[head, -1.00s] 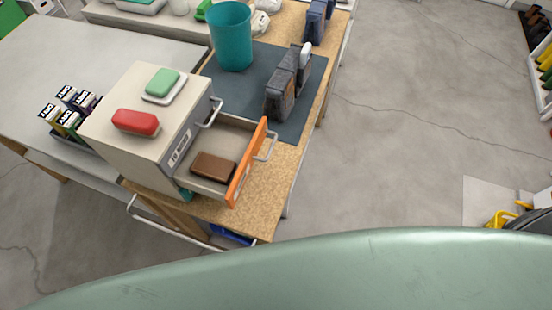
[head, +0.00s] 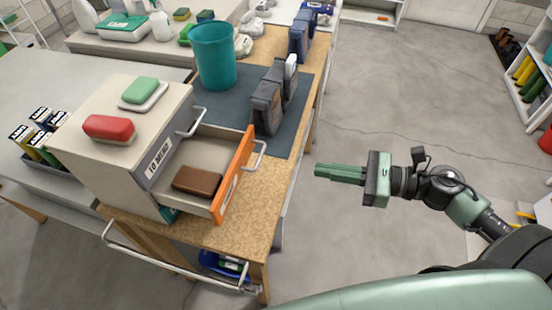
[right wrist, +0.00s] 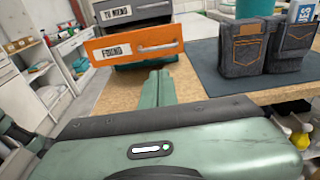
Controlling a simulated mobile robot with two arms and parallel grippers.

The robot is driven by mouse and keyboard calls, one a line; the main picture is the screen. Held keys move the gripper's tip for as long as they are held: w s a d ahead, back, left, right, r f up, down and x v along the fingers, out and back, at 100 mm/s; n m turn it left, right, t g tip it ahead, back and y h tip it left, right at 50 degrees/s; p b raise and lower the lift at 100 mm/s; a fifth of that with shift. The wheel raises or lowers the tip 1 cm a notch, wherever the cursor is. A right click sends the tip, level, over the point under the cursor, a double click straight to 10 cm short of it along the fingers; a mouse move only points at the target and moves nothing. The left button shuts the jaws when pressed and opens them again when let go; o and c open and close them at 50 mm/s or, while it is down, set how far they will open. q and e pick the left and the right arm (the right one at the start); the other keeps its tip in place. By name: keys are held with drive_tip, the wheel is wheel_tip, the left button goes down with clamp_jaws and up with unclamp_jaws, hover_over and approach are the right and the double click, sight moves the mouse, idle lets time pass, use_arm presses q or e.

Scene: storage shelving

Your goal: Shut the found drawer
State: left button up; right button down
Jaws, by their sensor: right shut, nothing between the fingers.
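The found drawer (head: 236,182) has an orange front with a silver handle and is pulled open to the right from a cream drawer cabinet (head: 95,165). A brown box-like item (head: 197,181) lies inside it. In the right wrist view the orange front, labelled "FOUND" (right wrist: 112,52), faces me beyond my fingers, below a grey drawer front labelled "TO MEND" (right wrist: 118,14). My right gripper (head: 318,170) is shut and empty, to the right of the drawer and apart from it; its green fingers (right wrist: 158,85) point toward the front. My left gripper is out of view.
A teal bin (head: 215,56) and folded jeans (head: 268,103) stand on the dark mat behind the drawer.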

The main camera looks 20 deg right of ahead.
drive_tip(key=p, duration=0.4)
approach(220, 153)
drive_tip(key=r+v, duration=0.1)
drive_tip(key=v, duration=0.3)
drive_tip(key=shift+f, duration=0.2)
drive_tip(key=x, duration=0.4)
drive_tip(key=r+p+x, duration=0.1)
drive_tip(key=x, duration=0.4)
drive_tip(key=r+p+x, duration=0.1)
drive_tip(key=x, duration=0.3)
drive_tip(key=shift+w+a, duration=0.3)
drive_tip(key=shift+a, duration=0.15)
